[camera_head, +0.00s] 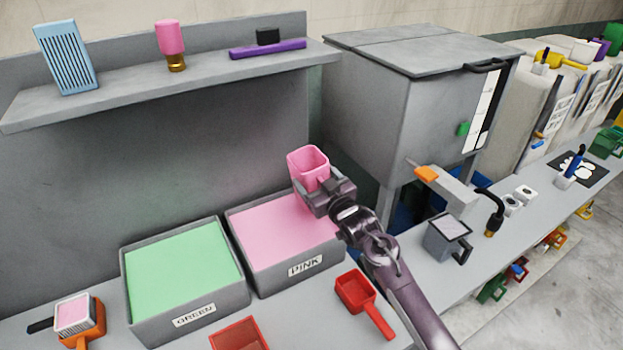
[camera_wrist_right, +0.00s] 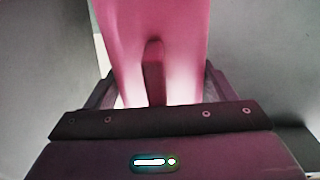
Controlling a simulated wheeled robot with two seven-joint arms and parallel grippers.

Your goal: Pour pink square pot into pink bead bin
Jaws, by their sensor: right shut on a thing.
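The pink square pot (camera_head: 307,166) is held upright or nearly so above the back right part of the pink bead bin. My right gripper (camera_head: 323,188) is shut on it, with the arm coming in from the lower right. In the right wrist view the pot's pink wall (camera_wrist_right: 120,40) fills the middle between the fingers; its contents cannot be seen. The pink bead bin (camera_head: 293,277) is a grey box labelled PINK, filled with pink beads. My left gripper is not in view.
A grey bin labelled GREEN (camera_head: 205,311) stands left of the pink bin. A red scoop (camera_head: 356,291) lies to the right and a red tray (camera_head: 240,335) in front. A shelf (camera_head: 190,72) and a grey cabinet (camera_head: 365,115) stand behind.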

